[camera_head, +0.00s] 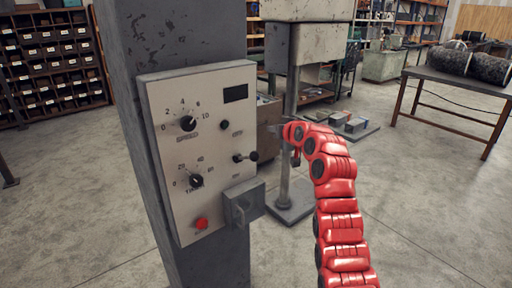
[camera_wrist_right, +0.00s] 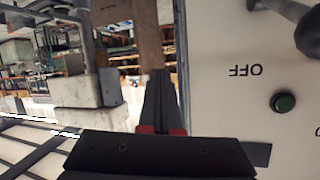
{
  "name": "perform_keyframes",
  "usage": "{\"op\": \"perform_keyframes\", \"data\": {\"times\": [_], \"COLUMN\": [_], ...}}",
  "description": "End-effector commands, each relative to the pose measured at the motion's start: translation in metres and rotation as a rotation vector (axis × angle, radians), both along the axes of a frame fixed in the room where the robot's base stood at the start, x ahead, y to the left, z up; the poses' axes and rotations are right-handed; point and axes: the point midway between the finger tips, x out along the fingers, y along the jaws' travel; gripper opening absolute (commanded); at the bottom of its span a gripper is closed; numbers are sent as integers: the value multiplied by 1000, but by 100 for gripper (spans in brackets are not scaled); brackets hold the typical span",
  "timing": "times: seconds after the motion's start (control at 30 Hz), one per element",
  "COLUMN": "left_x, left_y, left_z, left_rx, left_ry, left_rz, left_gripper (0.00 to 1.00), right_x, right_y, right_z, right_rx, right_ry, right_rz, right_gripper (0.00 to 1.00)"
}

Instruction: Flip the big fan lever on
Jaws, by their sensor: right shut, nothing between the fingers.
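The lever (camera_head: 245,157) is a short metal rod with a dark ball end on the light control panel (camera_head: 213,100). In the right wrist view the lever (camera_wrist_right: 308,32) shows at the top right, near an upside-down "OFF" label and a green button (camera_wrist_right: 284,102). My right gripper (camera_head: 294,157) is a little right of the lever, apart from it, partly hidden by its red arm. In the wrist view its fingers (camera_wrist_right: 160,85) are together and empty, beside the panel's edge. My left gripper is not in view.
The panel is on a grey column (camera_head: 180,35). A grey box (camera_head: 244,203) juts out below the lever; a red button (camera_head: 201,223) and two dials are left of it. A grey post (camera_head: 289,110) stands behind my arm. A table (camera_head: 460,83) with dark cylinders is far right.

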Motion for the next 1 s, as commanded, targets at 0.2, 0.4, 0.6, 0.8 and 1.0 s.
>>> {"op": "perform_keyframes", "data": {"times": [0.2, 0.4, 0.6, 0.8, 1.0], "left_x": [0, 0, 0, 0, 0], "left_y": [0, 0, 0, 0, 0], "left_z": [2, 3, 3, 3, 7], "left_rx": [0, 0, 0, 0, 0], "left_ry": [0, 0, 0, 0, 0], "left_rz": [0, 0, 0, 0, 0], "left_gripper": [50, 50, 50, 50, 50], "right_x": [-50, -99, -117, -117, -114], "right_y": [30, 42, 44, 44, 47], "right_z": [52, 78, 85, 85, 81], "right_rx": [-81, -152, -180, -179, -179], "right_ry": [209, 346, 390, 392, 394], "right_rz": [170, 281, 317, 318, 318], "right_gripper": [0, 0, 0, 0, 0]}}
